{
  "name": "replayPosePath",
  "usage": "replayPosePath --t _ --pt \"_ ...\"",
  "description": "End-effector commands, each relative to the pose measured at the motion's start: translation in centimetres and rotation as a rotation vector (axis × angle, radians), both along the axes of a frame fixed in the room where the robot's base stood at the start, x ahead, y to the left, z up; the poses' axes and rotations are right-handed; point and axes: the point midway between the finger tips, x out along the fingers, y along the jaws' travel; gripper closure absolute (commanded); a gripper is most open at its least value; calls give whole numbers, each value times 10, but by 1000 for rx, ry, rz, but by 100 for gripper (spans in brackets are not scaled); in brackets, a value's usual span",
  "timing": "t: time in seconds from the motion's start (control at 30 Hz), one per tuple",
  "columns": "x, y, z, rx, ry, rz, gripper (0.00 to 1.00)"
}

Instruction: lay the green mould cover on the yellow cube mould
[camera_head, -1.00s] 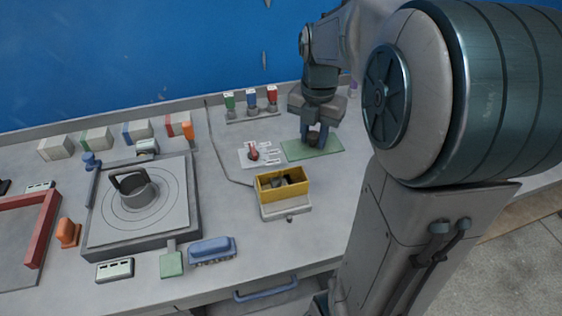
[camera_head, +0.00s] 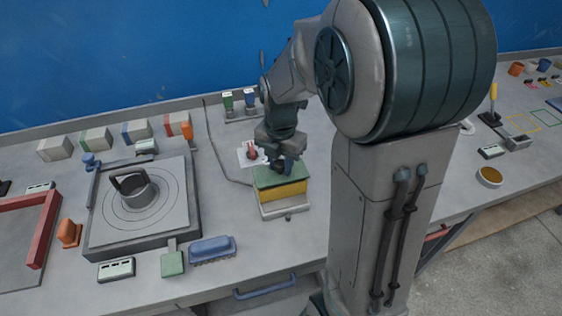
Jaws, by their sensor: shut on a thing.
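The green mould cover (camera_head: 268,181) is a flat green plate at the yellow cube mould. It sits over the mould's top, and the mould's inside is hidden beneath it. The yellow cube mould (camera_head: 284,193) stands upright on a pale grey base (camera_head: 286,208). My gripper (camera_head: 283,168) points down at the cover's middle and is shut on its dark knob, which the fingers mostly hide. I cannot tell whether the cover rests fully on the rim or hangs just above it.
A white card with a red-handled thing (camera_head: 251,152) lies behind the mould. A blue brush (camera_head: 212,249) and a green tool (camera_head: 172,263) lie front left. A flow table with a metal ring (camera_head: 137,192) stands further left. Small bottles (camera_head: 228,100) stand behind.

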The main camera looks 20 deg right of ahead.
Motion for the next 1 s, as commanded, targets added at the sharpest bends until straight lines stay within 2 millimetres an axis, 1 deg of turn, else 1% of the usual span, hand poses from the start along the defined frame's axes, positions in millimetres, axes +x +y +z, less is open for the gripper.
replayPosePath --t 0.4,0.53,0.57,0.6,0.63,0.87,1.0 --pt "0 -1 -12 -1 -1 -1 95" --pt "0 -1 -12 -1 -1 -1 95" --pt "0 -1 -12 -1 -1 -1 64" --pt "0 0 -12 0 0 -1 53" --pt "0 -1 -12 0 0 -1 50" --pt "0 0 -11 0 0 -1 50" --pt "0 0 -6 -1 -1 0 50"
